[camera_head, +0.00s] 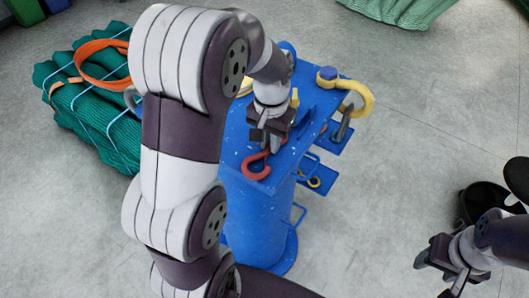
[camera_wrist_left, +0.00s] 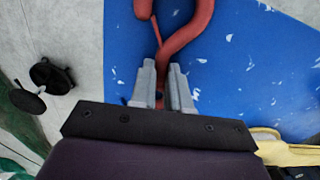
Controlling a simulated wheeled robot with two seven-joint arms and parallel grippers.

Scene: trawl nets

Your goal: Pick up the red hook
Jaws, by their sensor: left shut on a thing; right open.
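The red hook (camera_head: 257,166) is at the near end of the top of a blue stand (camera_head: 231,165). In the left wrist view the red hook (camera_wrist_left: 188,38) curves above the blue surface, and its narrow shank runs down between my fingers. My left gripper (camera_head: 270,145) points down over the stand. In the left wrist view the left gripper (camera_wrist_left: 163,90) is shut on the hook, with one finger on each side. I cannot tell whether the hook touches the stand. My right gripper (camera_head: 437,262) is open and empty at the lower right, away from the stand.
A yellow hook (camera_head: 354,95) is on the far right of the stand. Blue side brackets (camera_head: 325,180) stick out from the stand. A green net bundle (camera_head: 95,125) with an orange strap (camera_head: 88,68) lies to the left.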

